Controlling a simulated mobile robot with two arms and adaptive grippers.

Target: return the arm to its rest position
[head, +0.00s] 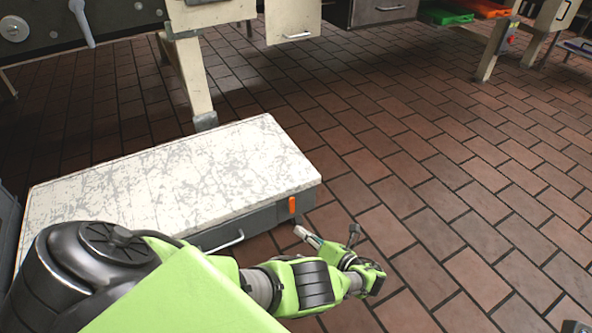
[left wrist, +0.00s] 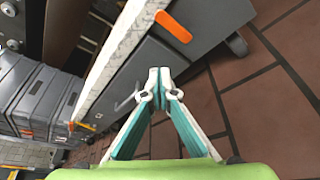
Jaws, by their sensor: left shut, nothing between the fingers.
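My left arm comes in from the lower left in the head view. Its left gripper (head: 301,231) is beside the near right corner of a low cabinet, above the brick floor. In the left wrist view the two fingers of the left gripper (left wrist: 160,74) meet at their tips, shut with nothing between them. The tips show in front of the cabinet's grey side; I cannot tell the exact gap. My right gripper is not in view.
The low cabinet (head: 170,175) has a worn white top, a handle and an orange tag (head: 292,206). Grey cases (left wrist: 45,95) stand at left in the left wrist view. A cream machine leg (head: 190,80) stands behind.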

